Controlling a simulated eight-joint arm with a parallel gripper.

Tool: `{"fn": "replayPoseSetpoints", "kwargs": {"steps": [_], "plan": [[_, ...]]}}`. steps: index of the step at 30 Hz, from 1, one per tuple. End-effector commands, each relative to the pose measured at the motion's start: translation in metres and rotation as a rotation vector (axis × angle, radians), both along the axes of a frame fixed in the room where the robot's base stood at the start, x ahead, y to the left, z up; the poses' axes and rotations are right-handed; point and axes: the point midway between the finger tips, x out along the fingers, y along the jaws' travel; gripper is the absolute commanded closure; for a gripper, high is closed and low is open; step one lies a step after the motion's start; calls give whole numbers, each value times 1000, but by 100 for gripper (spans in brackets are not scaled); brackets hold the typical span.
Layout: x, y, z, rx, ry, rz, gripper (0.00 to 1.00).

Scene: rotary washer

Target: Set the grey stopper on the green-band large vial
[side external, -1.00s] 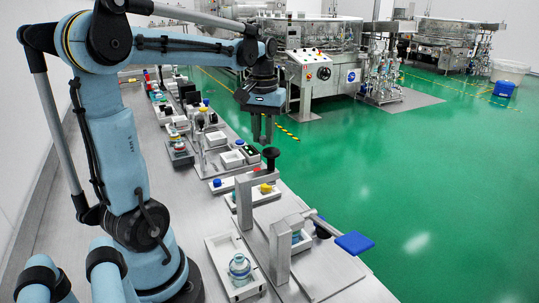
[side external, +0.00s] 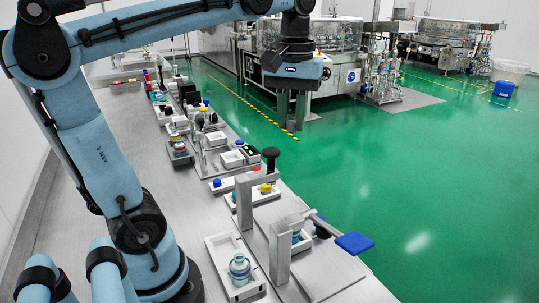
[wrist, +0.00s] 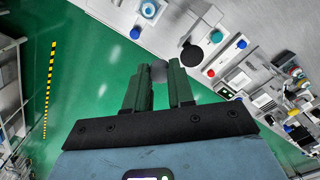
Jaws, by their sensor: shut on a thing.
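My gripper (side external: 291,118) is high over the green floor, just past the bench's right edge. In the wrist view its fingers (wrist: 159,76) are closed around a small grey piece, the grey stopper (wrist: 158,70). The stopper is too small to make out in the side view. A large clear vial (side external: 239,267) with a blue-green tint stands upright in a white tray at the front of the bench. It also shows at the top of the wrist view (wrist: 148,9). I cannot tell its band colour for sure. My gripper is well apart from it.
A grey press frame (side external: 280,250) with a blue paddle (side external: 354,242) stands right of the tray. A black round knob (side external: 270,153) rises behind it. Small trays with coloured caps (side external: 265,188) line the bench. Another vial (side external: 179,147) stands farther back.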

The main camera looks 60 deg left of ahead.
Motion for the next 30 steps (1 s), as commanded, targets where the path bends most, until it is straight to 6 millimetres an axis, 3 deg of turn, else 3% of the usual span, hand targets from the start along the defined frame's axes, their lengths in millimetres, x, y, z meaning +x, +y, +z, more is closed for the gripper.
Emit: {"fn": "replayPoseSetpoints", "kwargs": {"steps": [6, 21, 30], "plan": [[-15, -44, -2, 0, 0, -7, 100], [-13, -41, -94, 0, 0, 1, 100], [-13, -41, -115, 0, 0, 1, 100]]}}
